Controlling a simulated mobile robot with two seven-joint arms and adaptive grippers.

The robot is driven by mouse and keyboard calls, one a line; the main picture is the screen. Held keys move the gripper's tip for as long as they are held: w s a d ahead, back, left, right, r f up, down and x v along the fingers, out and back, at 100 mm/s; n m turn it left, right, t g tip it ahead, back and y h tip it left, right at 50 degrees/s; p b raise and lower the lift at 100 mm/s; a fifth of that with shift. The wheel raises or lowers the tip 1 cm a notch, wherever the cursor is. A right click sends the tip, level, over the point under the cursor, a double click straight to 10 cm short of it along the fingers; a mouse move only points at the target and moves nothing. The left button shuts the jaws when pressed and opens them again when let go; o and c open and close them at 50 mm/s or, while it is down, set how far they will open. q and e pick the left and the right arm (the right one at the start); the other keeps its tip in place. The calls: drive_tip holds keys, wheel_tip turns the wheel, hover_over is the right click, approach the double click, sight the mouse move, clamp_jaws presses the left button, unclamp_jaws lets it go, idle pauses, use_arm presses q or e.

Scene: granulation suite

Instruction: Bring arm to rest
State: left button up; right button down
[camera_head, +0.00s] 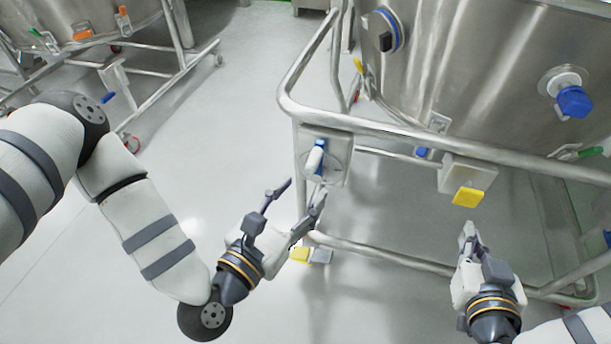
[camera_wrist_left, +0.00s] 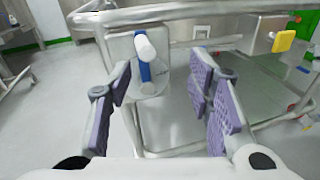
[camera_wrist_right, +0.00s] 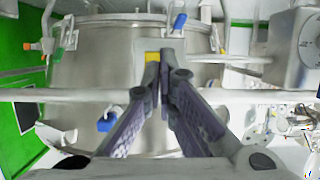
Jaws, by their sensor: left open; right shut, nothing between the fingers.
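My left gripper (camera_head: 298,193) is open and empty in the head view. Its fingers point at the blue-and-white handle (camera_head: 315,158) on a plate at the corner of the steel cart frame, with a gap between. In the left wrist view the handle (camera_wrist_left: 143,56) shows ahead, between the spread fingers (camera_wrist_left: 165,105). My right gripper (camera_head: 468,236) is shut and empty, below the yellow tab at the cart's rail. In the right wrist view its fingertips (camera_wrist_right: 162,68) are together in front of the steel vessel.
A large steel vessel (camera_head: 480,65) stands in the tubular cart frame (camera_head: 330,118) at the right. Another wheeled cart (camera_head: 160,85) is at the upper left. A yellow tab (camera_head: 467,197) hangs off a box on the rail. The floor (camera_head: 100,290) at lower left is bare.

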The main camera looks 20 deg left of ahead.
use_arm(q)
drive_tip(key=shift+s, duration=0.65)
